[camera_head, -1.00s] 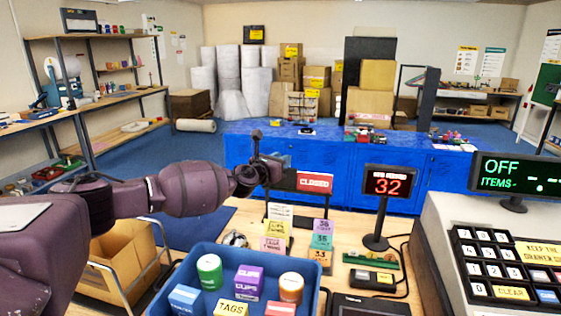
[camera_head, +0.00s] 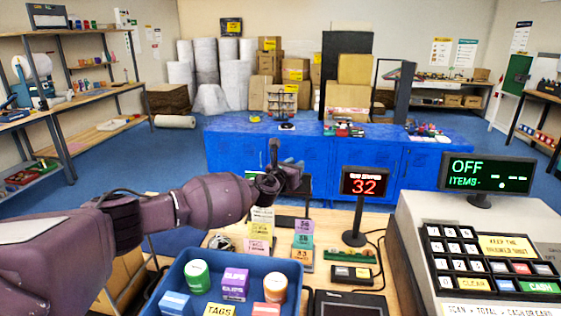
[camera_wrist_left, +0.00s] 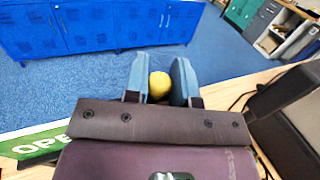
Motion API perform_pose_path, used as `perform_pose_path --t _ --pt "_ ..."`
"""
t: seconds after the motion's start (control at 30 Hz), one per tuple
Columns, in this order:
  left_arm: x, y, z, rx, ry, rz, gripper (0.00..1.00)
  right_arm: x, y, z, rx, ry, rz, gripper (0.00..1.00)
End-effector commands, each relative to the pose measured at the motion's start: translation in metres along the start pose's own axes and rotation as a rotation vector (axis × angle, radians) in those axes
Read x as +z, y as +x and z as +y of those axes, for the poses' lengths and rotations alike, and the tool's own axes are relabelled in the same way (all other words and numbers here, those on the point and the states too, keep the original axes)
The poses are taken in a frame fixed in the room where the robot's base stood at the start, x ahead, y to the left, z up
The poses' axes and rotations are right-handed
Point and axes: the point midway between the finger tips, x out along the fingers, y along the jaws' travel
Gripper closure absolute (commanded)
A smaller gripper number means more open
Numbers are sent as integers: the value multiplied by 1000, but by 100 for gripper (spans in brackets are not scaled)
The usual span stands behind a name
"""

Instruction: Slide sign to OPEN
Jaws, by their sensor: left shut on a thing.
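The sign's green panel (camera_wrist_left: 38,142) shows at the lower left of the left wrist view, with the letters "OPE" readable and the rest hidden by my gripper. A small green part of the sign (camera_head: 251,175) shows behind my left arm in the head view. My left gripper (camera_head: 288,170) is at the sign, its fingers shut on a round yellow knob (camera_wrist_left: 160,85). The knob sits between the two blue-grey finger pads. No red CLOSED face is visible now. My right gripper is not in view.
A blue tray (camera_head: 222,263) of small goods stands in front on the counter. Price cards (camera_head: 303,241), a red number display (camera_head: 365,183) and a cash register (camera_head: 490,250) stand nearby. Blue cabinets (camera_head: 375,165) stand beyond open floor.

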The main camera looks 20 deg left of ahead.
Motion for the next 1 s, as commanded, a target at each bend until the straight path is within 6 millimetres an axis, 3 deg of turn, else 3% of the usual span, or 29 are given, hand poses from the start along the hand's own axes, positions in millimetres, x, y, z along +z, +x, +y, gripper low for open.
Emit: perform_pose_path --t 0.37,0.4,0.53,1.0 --pt "0 2 -6 -2 0 -1 100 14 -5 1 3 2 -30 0" --pt "0 2 -6 -2 0 -1 74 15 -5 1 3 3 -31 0" --pt "0 2 -6 -2 0 -1 55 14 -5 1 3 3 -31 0" --pt "0 -7 -4 0 1 0 53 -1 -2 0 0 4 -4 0"
